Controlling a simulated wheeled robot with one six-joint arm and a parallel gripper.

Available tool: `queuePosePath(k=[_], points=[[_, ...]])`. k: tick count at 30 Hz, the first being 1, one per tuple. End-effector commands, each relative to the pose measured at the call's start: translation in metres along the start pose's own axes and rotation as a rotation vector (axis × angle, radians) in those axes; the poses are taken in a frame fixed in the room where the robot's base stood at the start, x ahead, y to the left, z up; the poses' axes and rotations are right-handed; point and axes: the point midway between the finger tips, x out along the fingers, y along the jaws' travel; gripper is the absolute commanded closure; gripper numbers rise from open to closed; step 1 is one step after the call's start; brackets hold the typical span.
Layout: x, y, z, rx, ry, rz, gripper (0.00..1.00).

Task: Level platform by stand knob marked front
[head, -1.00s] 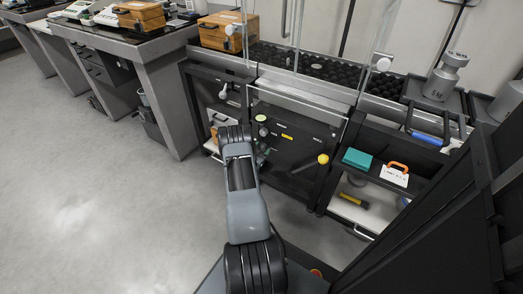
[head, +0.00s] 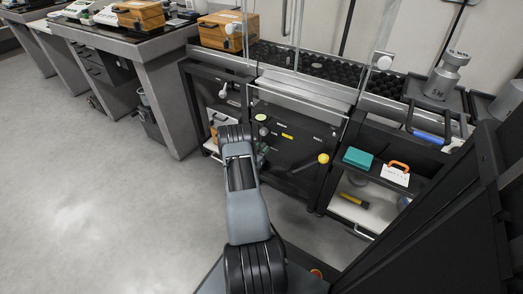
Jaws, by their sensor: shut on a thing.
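The stand is a dark cabinet (head: 300,155) with a light metal top edge, in the middle of the head view. Its front panel carries a pale green round knob (head: 262,117), another pale knob (head: 263,131) just below it, and a yellow ball knob (head: 323,158) on a rod at the right. The small markings are too small to read. My grey and black arm reaches up to the panel's left side. Only a little of my gripper (head: 262,152) shows beside the arm, shut on a knob that is mostly hidden. The platform's tilt cannot be told.
At the right, a shelf holds a teal box (head: 358,158) and an orange-handled item with a white card (head: 396,174). A large metal weight (head: 442,77) stands above. Wooden boxes (head: 228,32) sit at the back. Grey floor (head: 90,210) is clear at the left.

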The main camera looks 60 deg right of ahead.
Motion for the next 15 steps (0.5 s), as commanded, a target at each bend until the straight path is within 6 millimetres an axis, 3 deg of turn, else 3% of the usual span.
queuePosePath(k=[15], points=[[-0.0002,-0.0008,0.0008,-0.357,-0.001,0.0,0.86]])
